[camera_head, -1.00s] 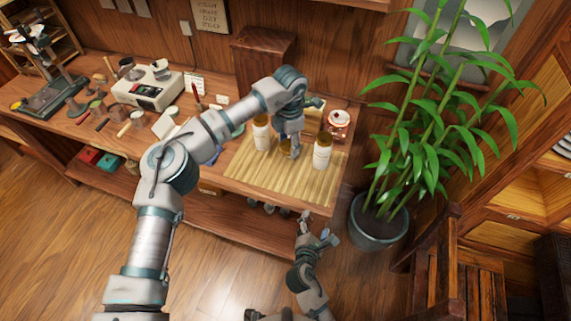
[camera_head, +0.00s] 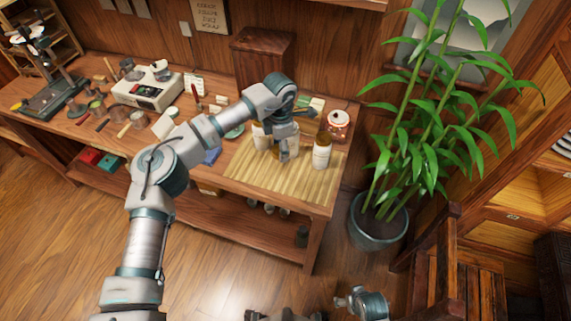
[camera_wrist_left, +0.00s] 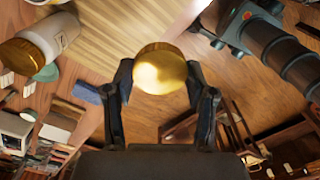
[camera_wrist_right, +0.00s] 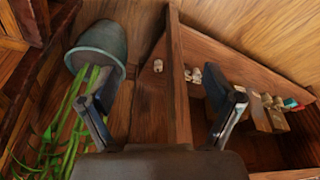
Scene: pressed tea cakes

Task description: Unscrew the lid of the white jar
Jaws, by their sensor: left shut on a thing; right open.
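My left gripper (camera_head: 283,155) is over the bamboo mat (camera_head: 243,170), pointing down. In the left wrist view its fingers (camera_wrist_left: 160,85) are shut on a round gold lid (camera_wrist_left: 160,68). What is under this lid is hidden, so I cannot tell whether it sits on a jar. A white jar (camera_head: 261,136) stands on the mat just left of the gripper, partly covered by my arm. Another white jar (camera_head: 321,154) with a brownish-gold lid stands upright to the right. My right gripper (camera_head: 350,302) is low, away from the table; the right wrist view shows its fingers (camera_wrist_right: 165,110) open and empty.
A red-and-white tin (camera_head: 338,125) stands behind the right jar. A dark wooden box (camera_head: 262,58) is at the back. Tools and a scale (camera_head: 147,88) crowd the table's left. A potted bamboo (camera_head: 377,222) stands right of the table. The mat's front is clear.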

